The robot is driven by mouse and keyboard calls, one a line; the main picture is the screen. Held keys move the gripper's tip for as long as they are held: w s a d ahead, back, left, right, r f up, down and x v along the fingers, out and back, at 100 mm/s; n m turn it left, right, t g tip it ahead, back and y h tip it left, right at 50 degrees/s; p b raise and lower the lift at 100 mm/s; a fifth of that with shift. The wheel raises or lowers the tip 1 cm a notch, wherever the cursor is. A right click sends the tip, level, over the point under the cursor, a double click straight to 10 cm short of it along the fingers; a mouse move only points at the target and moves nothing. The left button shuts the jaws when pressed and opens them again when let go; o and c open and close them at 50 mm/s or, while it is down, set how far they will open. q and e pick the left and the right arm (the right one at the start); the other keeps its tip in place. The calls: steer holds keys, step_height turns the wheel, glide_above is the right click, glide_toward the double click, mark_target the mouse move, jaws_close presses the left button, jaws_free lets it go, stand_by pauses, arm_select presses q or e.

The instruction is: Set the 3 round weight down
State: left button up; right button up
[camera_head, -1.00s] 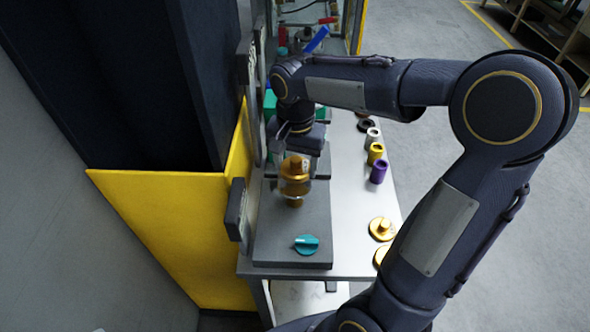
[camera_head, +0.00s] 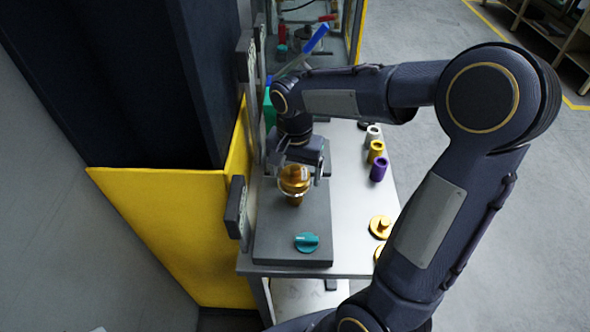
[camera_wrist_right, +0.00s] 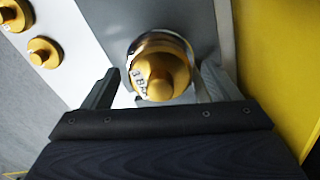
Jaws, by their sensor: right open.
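The gold round weight marked "3 BAR" (camera_wrist_right: 160,68) sits in the mouth of a clear round holder with a shiny rim. In the head view the weight (camera_head: 295,176) is at the top of this holder, which stands on the grey block (camera_head: 290,228). My right gripper (camera_head: 297,179) is over the holder from behind. Its fingers are spread on both sides of the weight, and the wrist view shows gaps between them and the weight. The weight's underside is hidden. My left gripper is not in view.
A teal knob (camera_head: 307,242) is on the front of the block. Gold weights (camera_head: 381,227) lie at the table's right edge, with purple (camera_head: 379,170), gold (camera_head: 375,151) and pale (camera_head: 373,134) cylinders behind. A yellow panel (camera_head: 175,220) bounds the left side.

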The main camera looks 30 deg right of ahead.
mark_target(295, 168)
step_height(295, 168, up, 12)
steer(key=s+a+f+n+t+y, duration=0.2)
steer(key=s+f+n, duration=0.1)
steer(key=s, duration=0.5)
steer(key=s+a+f+n+t+y, duration=0.1)
steer(key=s+a+f+n+t, duration=0.1)
steer(key=s, duration=0.7)
step_height(295, 168, down, 2)
steer(key=n+t, duration=0.1)
steer(key=n, duration=0.1)
steer(key=shift+a+f+n+t+y, duration=0.15)
steer(key=shift+f+n+t+y, duration=0.15)
steer(key=shift+y, duration=0.1)
steer(key=shift+s+r, duration=0.1)
steer(key=shift+s, duration=0.05)
